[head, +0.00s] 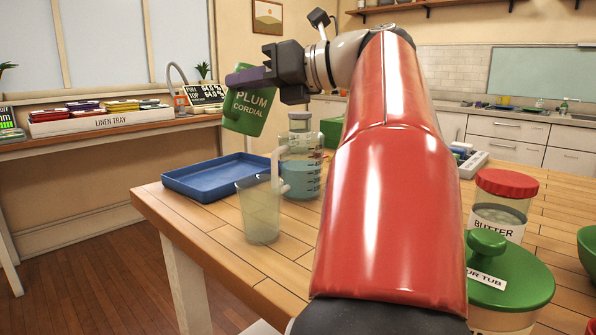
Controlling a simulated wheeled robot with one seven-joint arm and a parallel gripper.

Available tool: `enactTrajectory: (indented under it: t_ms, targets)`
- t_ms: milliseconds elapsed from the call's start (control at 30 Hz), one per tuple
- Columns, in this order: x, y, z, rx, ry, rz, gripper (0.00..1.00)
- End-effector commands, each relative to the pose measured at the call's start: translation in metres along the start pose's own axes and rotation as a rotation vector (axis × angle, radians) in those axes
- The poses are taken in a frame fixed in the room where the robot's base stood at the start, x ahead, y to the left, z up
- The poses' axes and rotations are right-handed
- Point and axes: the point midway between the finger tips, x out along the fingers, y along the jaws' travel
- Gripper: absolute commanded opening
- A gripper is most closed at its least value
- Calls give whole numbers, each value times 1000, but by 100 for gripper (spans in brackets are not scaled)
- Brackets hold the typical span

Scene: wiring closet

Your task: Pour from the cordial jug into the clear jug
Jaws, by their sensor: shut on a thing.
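The green cordial jug (243,117), labelled "PLUM CORDIAL", is held up in the air in the head view, slightly tilted. My gripper (247,76) is shut on it near its top. The clear jug (257,218), a translucent pitcher with a handle, stands upright on the wooden table near its left edge. The cordial jug is above it in the picture and apart from it. No stream of liquid shows between them. The inside of the cordial jug is hidden.
A blue tray (215,190) lies behind the clear jug. A lidded, graduated glass jar (302,172) with bluish liquid stands close behind it on the right. A butter jar (500,208) and a green-lidded tub (510,280) stand at right. My red arm hides the middle of the table.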

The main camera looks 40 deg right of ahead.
Motion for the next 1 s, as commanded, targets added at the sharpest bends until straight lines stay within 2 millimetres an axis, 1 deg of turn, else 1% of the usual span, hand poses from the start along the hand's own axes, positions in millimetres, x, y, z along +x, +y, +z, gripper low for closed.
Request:
enactTrajectory:
  t_ms: [67,133,200,267,433,567,1000]
  targets:
    - [1,6,11,-48,34,-19,0]
    - [6,13,10,-142,107,-55,0]
    - [11,14,-2,-223,174,-88,0]
    - [13,13,-7,-270,211,-109,0]
    - [13,11,-8,-273,215,-114,0]
    - [15,15,-6,-274,214,-113,0]
    - [38,56,16,-272,213,-111,0]
